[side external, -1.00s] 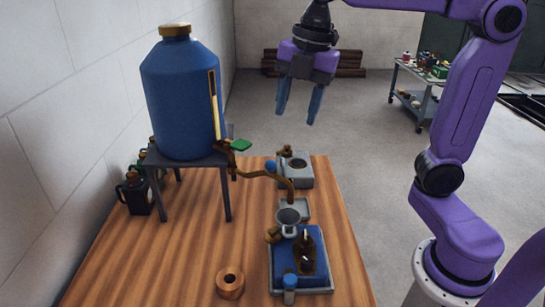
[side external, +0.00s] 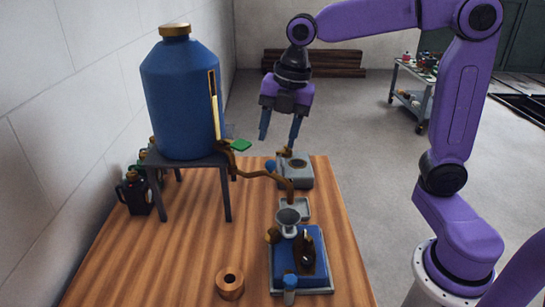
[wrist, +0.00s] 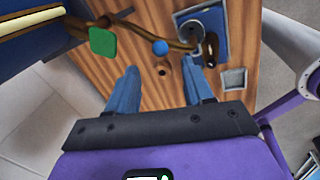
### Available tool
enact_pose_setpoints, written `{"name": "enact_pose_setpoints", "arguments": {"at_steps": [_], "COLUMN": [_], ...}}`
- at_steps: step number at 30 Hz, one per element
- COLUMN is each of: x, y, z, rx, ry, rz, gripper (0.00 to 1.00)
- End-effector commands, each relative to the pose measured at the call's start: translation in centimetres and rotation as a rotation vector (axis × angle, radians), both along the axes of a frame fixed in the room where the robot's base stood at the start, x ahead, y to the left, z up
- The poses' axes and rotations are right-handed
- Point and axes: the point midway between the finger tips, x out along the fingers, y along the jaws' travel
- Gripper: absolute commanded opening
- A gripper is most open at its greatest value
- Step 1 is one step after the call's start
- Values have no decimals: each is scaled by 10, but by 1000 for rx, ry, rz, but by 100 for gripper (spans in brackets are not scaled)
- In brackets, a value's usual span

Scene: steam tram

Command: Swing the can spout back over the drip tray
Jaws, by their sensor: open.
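The blue can (side external: 182,100) stands on a dark metal stand at the left. Its bent brown spout (side external: 248,175) runs right from a valve with a green handle (side external: 241,145) and carries a blue knob (side external: 270,165). My gripper (side external: 280,138) is open and empty, above and behind the spout. In the wrist view, the blue knob (wrist: 160,47) shows beyond the open fingers.
A blue-topped tray (side external: 318,240) holds a dark bottle (side external: 305,252) at the front. A copper ring (side external: 230,284) lies at the front. Dark jugs (side external: 136,193) stand by the wall. Bare wood lies between stand and ring.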

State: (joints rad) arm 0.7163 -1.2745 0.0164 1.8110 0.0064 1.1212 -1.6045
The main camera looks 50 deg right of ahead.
Motion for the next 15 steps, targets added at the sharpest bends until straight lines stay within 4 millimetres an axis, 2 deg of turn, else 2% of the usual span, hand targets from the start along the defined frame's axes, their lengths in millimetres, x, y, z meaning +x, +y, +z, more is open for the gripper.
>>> {"name": "enact_pose_setpoints", "arguments": {"at_steps": [1,6,15], "x": [1,5,10], "y": [0,3,7], "z": [-11,-39,-64], "rx": [-4,-2,0], "ry": [6,4,1], "rz": [-1,-2,-1], "gripper": [51,51,51]}}
